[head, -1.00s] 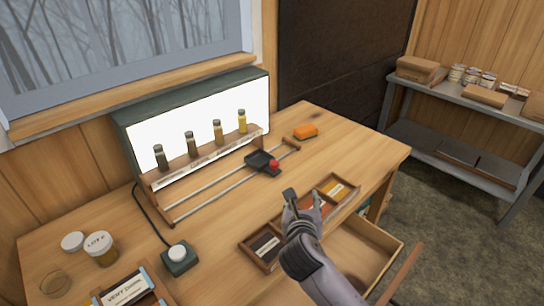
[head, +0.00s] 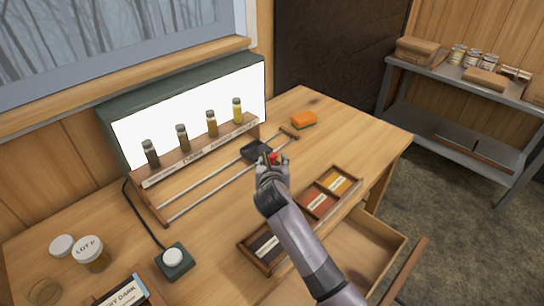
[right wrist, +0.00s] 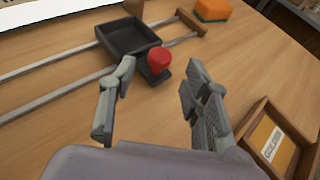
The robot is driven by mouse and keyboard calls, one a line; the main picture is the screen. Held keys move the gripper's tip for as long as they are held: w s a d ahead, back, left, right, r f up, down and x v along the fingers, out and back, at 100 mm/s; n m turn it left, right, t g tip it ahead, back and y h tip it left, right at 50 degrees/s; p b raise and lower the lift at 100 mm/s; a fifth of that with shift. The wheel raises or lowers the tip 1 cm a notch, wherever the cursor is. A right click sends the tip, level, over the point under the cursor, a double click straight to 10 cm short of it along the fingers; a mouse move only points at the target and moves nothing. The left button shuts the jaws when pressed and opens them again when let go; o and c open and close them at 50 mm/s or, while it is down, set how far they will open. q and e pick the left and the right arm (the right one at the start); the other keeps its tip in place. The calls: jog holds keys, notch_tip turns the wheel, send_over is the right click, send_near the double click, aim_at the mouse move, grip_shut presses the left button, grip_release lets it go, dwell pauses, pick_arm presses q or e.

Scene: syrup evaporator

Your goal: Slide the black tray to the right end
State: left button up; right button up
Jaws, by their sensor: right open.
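The black tray (head: 254,151) sits on two metal rails (head: 222,178) in front of the lightbox, near their right end; it also shows in the right wrist view (right wrist: 130,38). A red knob (right wrist: 159,61) is on the tray's front side, and it partly shows in the head view (head: 273,157). My right gripper (head: 271,162) is at the knob in the head view. In the right wrist view my right gripper (right wrist: 158,90) is open, its fingers apart on either side of the line to the knob, with the knob just beyond the fingertips. My left gripper is not in view.
A wooden end block (head: 289,132) closes the rails at the right. An orange sponge (head: 303,120) lies beyond it. A wooden sample box (head: 318,201) and an open drawer (head: 372,238) are at the front right. Small bottles (head: 182,138) stand on the rack behind the rails.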

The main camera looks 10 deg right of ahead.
aim_at(272, 156)
jog(key=x, duration=0.4)
jog(key=shift+w+d+f, duration=0.1)
jog(key=shift+w+f, duration=0.05)
jog(key=shift+w, duration=0.2)
jog(key=shift+w+f, duration=0.1)
jog(key=shift+w, duration=0.2)
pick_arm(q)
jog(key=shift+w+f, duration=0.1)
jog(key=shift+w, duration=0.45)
pick_arm(e)
jog(key=shift+d, duration=0.1)
jog(key=shift+c, duration=0.6)
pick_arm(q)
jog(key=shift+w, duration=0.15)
pick_arm(e)
grip_shut()
